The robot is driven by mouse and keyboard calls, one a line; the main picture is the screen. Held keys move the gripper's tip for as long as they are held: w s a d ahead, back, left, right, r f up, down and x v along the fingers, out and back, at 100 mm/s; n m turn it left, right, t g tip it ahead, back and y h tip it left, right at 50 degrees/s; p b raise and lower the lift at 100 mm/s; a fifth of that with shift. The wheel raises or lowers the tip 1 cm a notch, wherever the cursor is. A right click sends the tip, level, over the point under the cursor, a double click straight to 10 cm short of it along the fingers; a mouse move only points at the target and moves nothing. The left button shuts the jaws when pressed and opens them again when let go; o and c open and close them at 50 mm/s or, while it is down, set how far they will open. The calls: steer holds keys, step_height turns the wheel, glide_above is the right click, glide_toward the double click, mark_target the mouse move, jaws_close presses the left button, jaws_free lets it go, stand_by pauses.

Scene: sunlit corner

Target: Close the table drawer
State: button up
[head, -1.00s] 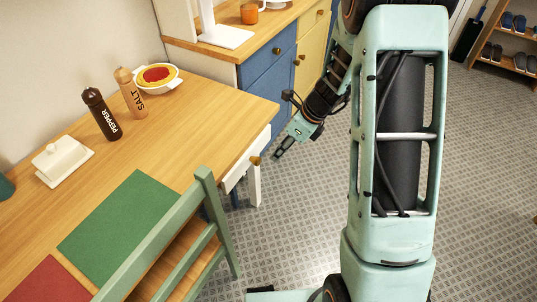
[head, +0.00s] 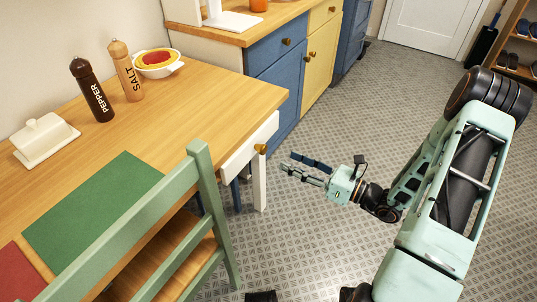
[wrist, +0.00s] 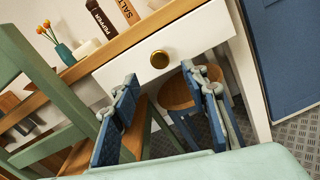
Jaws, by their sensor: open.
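The table drawer (head: 243,155) has a white front with a round brass knob (head: 260,148), under the end of the wooden table. In the wrist view the drawer front (wrist: 205,38) fills the upper middle, with its knob (wrist: 160,59) facing me. The front looks close under the tabletop; I cannot tell how far out the drawer stands. My gripper (head: 288,162) is to the right of the knob in the head view, apart from it, fingers pointing at the drawer. In the wrist view my gripper (wrist: 160,78) is open and empty, its fingers spread either side of and below the knob.
A green chair (head: 205,185) stands at the table's near side, close to the drawer. The wooden table (head: 205,105) bears a pepper mill, a salt mill, a bowl and a butter dish. A blue cabinet (head: 275,85) stands behind. The tiled floor (head: 370,110) to the right is clear.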

mark_target(265, 150)
steer(key=b+x, duration=0.1)
steer(key=x, duration=0.7)
steer(key=shift+w+a, duration=0.2)
steer(key=shift+a, duration=0.1)
jaws_close()
